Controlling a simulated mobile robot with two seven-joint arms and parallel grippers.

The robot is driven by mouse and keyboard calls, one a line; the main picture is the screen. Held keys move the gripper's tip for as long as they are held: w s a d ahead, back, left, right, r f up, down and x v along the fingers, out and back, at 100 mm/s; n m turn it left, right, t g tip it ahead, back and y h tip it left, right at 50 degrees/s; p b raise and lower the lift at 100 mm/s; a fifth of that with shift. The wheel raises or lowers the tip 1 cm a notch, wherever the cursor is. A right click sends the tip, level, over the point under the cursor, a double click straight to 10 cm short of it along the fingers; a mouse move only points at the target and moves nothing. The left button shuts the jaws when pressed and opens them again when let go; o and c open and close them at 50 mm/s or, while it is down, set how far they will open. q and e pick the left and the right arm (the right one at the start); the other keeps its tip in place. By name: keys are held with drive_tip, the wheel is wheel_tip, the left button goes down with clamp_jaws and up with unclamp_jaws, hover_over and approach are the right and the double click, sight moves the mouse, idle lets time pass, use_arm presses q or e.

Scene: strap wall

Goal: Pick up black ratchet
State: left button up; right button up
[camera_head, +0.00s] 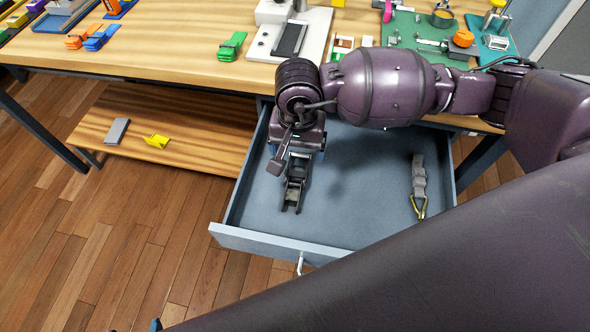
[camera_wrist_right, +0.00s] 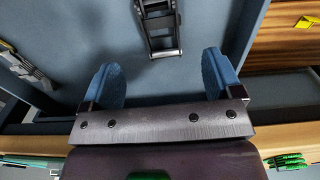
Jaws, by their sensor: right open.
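The black ratchet (camera_head: 295,188) lies in the open blue-grey drawer (camera_head: 345,228), left of its middle. Its upper end is partly hidden under my right gripper (camera_head: 298,152). In the right wrist view the ratchet (camera_wrist_right: 158,27) shows as a dark metal frame with crossbars, just beyond and between the two blue fingertips. My right gripper (camera_wrist_right: 162,65) is open there, with nothing between its fingers. I cannot tell how high the fingers are above the drawer floor. My left gripper does not show clearly in either view.
A grey strap with a yellow hook (camera_head: 419,188) lies at the drawer's right side. The drawer's front wall (camera_head: 270,243) and side walls surround the ratchet. The wooden tabletop (camera_head: 165,55) above holds straps and tools. A lower shelf (camera_head: 185,130) is at left. The drawer's middle is clear.

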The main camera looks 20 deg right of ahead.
sight(296, 175)
wheel_tip(296, 175, down, 3)
drive_tip(key=shift+a, duration=0.1)
drive_tip(key=shift+s+f+b, duration=0.1)
drive_tip(key=shift+f+b, duration=0.25)
drive_tip(key=shift+f, duration=0.2)
drive_tip(key=f, duration=0.3)
drive_tip(key=shift+s+a+f+b, duration=0.2)
drive_tip(key=shift+s+b, duration=0.2)
drive_tip(key=shift+w+f, duration=0.1)
drive_tip(key=shift+f, duration=0.45)
drive_tip(key=c, duration=1.1)
drive_tip(key=shift+c, duration=0.2)
drive_tip(key=shift+r, duration=0.15)
